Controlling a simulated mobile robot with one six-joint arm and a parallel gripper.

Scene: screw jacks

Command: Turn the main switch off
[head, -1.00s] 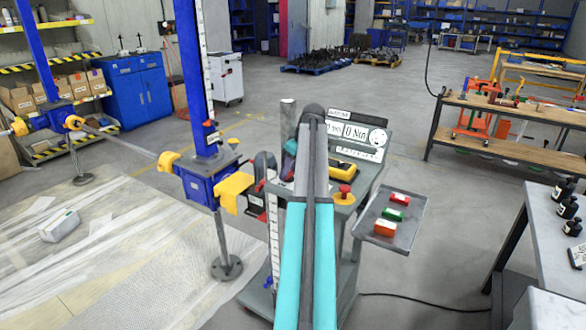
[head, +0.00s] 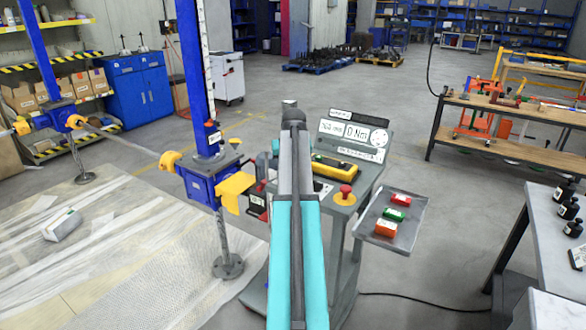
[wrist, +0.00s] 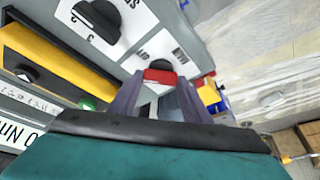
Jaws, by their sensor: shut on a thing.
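The main switch (wrist: 160,76) has a red handle on a pale plate marked MAIN, upside down in the wrist view. My gripper (wrist: 158,88) has its two grey fingers on either side of the red handle, shut on it. The handle lies across the picture between the fingertips. The lower part of the switch is partly hidden by my fingers and the dark gripper body. In the head view my arm covers most of that area of the grey cart, so the switch cannot be made out there.
A black numbered dial (wrist: 97,20) and a yellow box with a black knob (wrist: 40,75) sit close by. A blue jack (head: 212,180) stands left of the cart.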

